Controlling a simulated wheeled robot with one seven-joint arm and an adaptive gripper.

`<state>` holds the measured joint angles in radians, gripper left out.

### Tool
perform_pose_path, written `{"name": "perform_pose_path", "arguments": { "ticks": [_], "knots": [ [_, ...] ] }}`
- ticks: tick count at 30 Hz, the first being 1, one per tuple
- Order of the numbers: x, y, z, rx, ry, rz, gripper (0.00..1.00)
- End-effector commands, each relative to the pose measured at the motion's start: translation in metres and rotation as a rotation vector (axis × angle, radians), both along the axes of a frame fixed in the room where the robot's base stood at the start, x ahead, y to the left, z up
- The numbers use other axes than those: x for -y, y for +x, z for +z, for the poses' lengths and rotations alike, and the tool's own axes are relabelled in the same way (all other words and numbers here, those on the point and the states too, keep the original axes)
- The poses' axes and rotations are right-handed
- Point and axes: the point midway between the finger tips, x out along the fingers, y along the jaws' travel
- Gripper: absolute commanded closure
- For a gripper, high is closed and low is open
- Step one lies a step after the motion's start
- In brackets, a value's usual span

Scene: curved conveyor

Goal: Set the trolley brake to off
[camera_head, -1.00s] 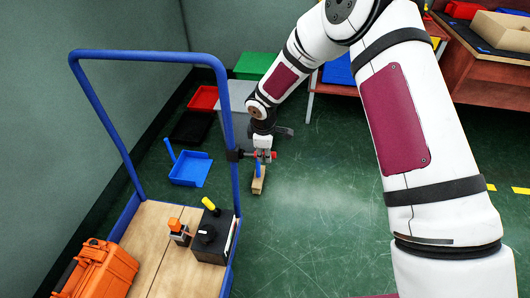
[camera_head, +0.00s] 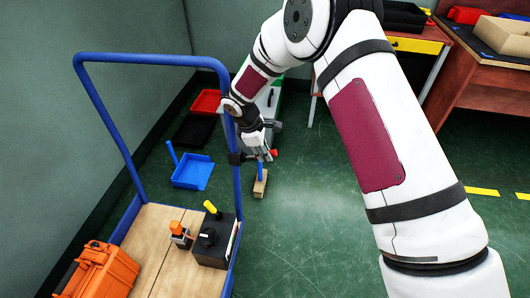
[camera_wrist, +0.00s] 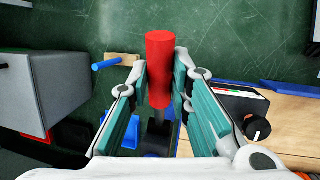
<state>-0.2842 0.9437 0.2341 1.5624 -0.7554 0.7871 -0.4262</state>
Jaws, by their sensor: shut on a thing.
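The trolley (camera_head: 152,60) has a blue tubular push frame and a wooden deck, at the left in the head view. A black brake mount (camera_head: 236,158) sits on its right post, with a red lever handle (camera_head: 273,152) sticking out to the right. My gripper (camera_head: 266,152) is at this handle. In the wrist view the red handle (camera_wrist: 160,68) stands between the two fingers of my gripper (camera_wrist: 163,85), which are shut on it. Its grey shaft runs down to a dark base (camera_wrist: 158,140). I cannot read any brake marking.
An orange case (camera_head: 98,270) and a black box with a knob (camera_head: 212,250) stand on the deck. A wooden block with a blue peg (camera_head: 260,186) and a blue dustpan-like tray (camera_head: 192,172) lie on the floor. Open green floor (camera_head: 330,220) extends right of the trolley.

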Motion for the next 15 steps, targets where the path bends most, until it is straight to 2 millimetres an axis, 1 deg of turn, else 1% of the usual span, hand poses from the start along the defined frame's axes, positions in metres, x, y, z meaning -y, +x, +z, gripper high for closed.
{"name": "perform_pose_path", "arguments": {
  "ticks": [2,3,5,6,15],
  "knots": [
    [0.0009,0.0001,-0.0001,0.000,-0.001,-0.001,1.00],
    [0.0009,0.0001,-0.0001,0.000,-0.001,-0.001,0.77],
    [0.0009,0.0001,-0.0001,0.000,0.000,-0.001,0.63],
    [0.0008,0.0001,-0.0002,0.000,0.000,-0.001,0.60],
    [-0.0001,0.0000,0.0013,0.000,0.001,-0.001,0.60]
  ]
}}
